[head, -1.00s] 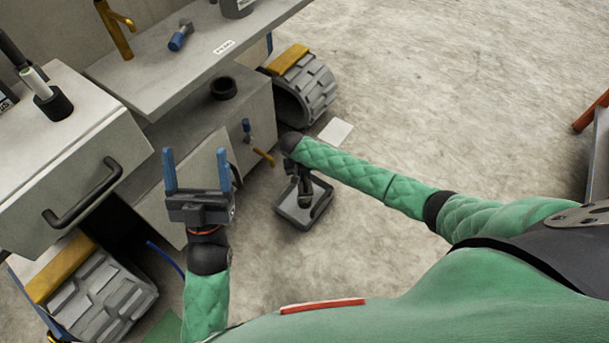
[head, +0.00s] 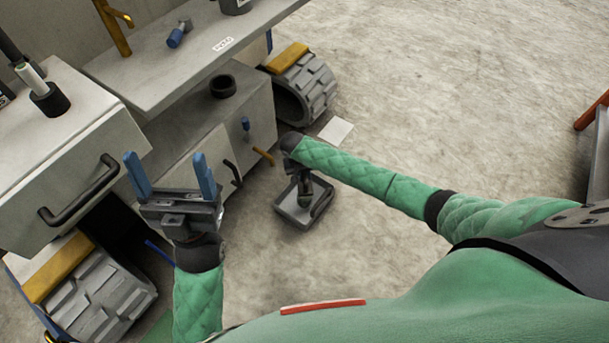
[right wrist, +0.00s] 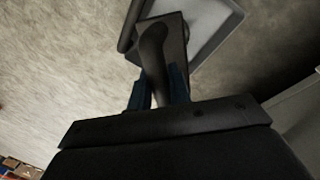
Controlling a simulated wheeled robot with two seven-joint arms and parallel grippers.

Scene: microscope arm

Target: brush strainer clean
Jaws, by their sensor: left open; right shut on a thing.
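My right gripper (head: 303,178) hangs below the end of my right arm, low over the floor, partly hidden in the head view. In the right wrist view its blue fingers (right wrist: 160,88) are shut on a dark curved handle (right wrist: 155,48). The handle joins a square, dark-rimmed piece with a light grey inside (right wrist: 212,30), perhaps the strainer; it also shows in the head view (head: 291,210). My left gripper (head: 170,178) is open and empty, blue fingers up, in front of the cabinet. I cannot clearly make out a brush.
A drawer unit (head: 60,160) with a black handle stands left. A grey shelf (head: 190,62) holds a blue-ended piece (head: 179,34) and a gold tap (head: 113,25). A black ring (head: 223,87) sits on the lower cabinet. Treaded wheels (head: 305,88) flank it.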

